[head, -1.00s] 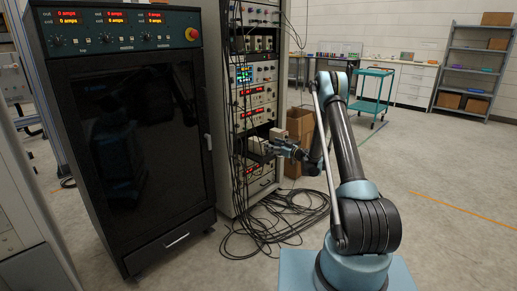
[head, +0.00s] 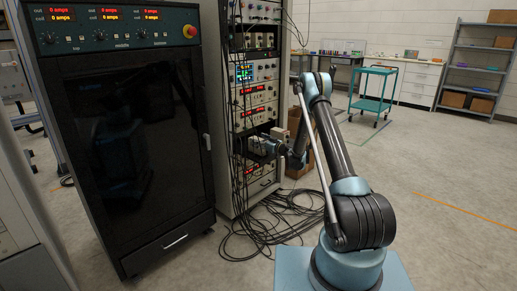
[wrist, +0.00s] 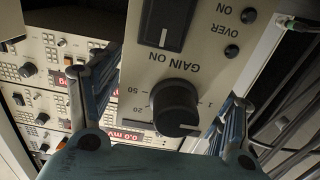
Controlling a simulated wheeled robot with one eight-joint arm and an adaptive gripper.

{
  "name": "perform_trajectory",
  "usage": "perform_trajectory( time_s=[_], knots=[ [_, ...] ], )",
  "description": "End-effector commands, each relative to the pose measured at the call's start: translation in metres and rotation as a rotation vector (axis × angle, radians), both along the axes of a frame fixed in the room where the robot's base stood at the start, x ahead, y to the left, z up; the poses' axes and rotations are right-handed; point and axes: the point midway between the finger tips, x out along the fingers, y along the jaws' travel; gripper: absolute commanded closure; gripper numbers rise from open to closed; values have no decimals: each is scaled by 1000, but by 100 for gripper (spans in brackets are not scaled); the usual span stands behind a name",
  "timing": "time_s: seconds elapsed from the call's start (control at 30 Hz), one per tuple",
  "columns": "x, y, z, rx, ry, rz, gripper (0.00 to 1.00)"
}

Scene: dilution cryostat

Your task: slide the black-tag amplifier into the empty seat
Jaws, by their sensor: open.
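A pale amplifier box (wrist: 185,75) fills the upper middle of the wrist view, its face upside down with a gain knob, a black switch and two small dark buttons. It stands well forward of the instrument panels behind it. No black tag shows on the visible part, so I cannot confirm which amplifier it is. My gripper (wrist: 165,108) is open, with one finger on each side of the box; I cannot tell whether either touches it. In the head view my gripper (head: 276,147) is at the rack front, small and partly hidden. I cannot make out the empty seat.
The instrument rack (head: 257,93) carries lit panels and hanging black cables (head: 238,125). More cables lie coiled on the floor (head: 268,228). A dark cabinet (head: 125,150) stands left of the rack. A cardboard box (head: 297,130) is behind my arm.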

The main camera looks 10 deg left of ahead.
Motion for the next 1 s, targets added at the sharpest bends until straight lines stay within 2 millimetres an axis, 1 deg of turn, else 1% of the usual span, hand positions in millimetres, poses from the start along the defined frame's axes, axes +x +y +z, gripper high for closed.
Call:
perform_trajectory(
  time_s=[0.07,0.23,0.27,0.3,0.37,0.4,0.47,0.5,0.53,0.57,0.83,1.0],
  knots=[
    [1,3,0,0,0,-1,28],
    [2,0,0,0,0,-4,28],
    [2,0,0,0,0,-4,31],
    [2,-1,0,0,0,-5,40],
    [3,-2,0,0,0,-6,53],
    [3,-3,0,0,0,-6,62],
    [3,-5,0,0,0,-7,76],
    [3,-5,0,0,0,-7,85],
    [3,-5,0,0,0,-7,92],
    [3,-5,0,0,0,-7,96],
    [3,-5,2,0,0,-8,96],
    [3,-5,16,1,-1,-8,96]
  ],
)
